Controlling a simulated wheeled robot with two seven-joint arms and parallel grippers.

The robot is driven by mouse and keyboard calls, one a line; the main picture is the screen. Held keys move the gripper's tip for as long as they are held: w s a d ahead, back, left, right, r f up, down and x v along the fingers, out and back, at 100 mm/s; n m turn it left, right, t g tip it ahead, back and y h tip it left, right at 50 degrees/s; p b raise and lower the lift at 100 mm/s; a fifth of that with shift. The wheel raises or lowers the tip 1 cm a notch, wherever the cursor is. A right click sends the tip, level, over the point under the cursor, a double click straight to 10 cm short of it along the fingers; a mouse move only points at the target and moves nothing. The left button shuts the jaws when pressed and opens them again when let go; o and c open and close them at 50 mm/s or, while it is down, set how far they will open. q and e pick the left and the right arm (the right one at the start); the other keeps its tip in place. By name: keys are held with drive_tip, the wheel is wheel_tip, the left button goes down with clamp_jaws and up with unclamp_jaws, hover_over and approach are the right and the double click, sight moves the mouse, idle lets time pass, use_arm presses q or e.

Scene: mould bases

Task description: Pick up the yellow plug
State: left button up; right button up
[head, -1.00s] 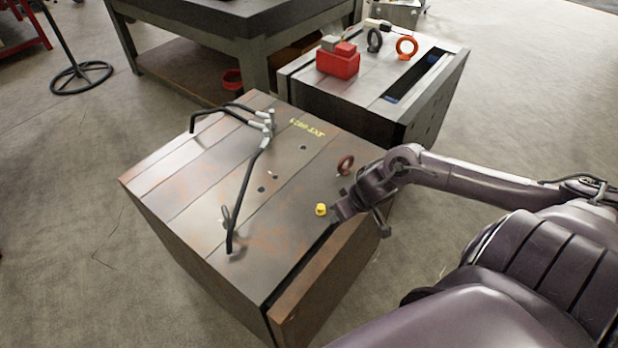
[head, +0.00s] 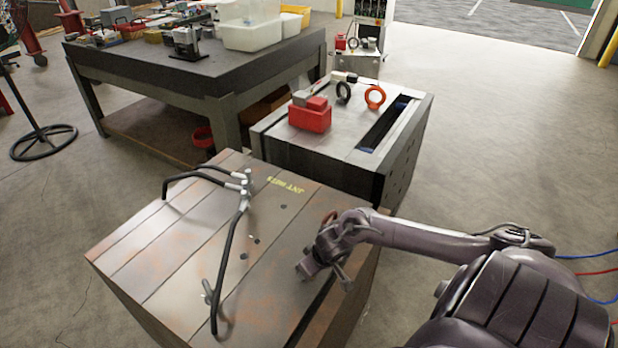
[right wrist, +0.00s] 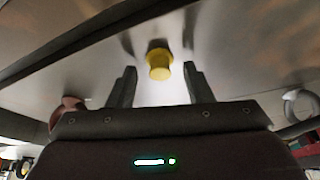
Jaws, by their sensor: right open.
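The yellow plug (right wrist: 159,62) stands on the top face of the near mould base (head: 185,240). In the right wrist view it is just beyond the gap between my right gripper's fingertips (right wrist: 160,72). The fingers are open with nothing between them, one to each side of the plug's line. In the head view my right gripper (head: 325,276) is low over the right part of the mould base and hides the plug. My left gripper is not in view.
Black hoses (head: 228,255) cross the mould base's left part. A reddish eyebolt (head: 330,217) is close behind my right gripper. A second mould base (head: 345,148) with a red block (head: 310,118) stands behind. A workbench (head: 150,72) is at the back left.

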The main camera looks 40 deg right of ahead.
clamp_jaws()
idle(0.3)
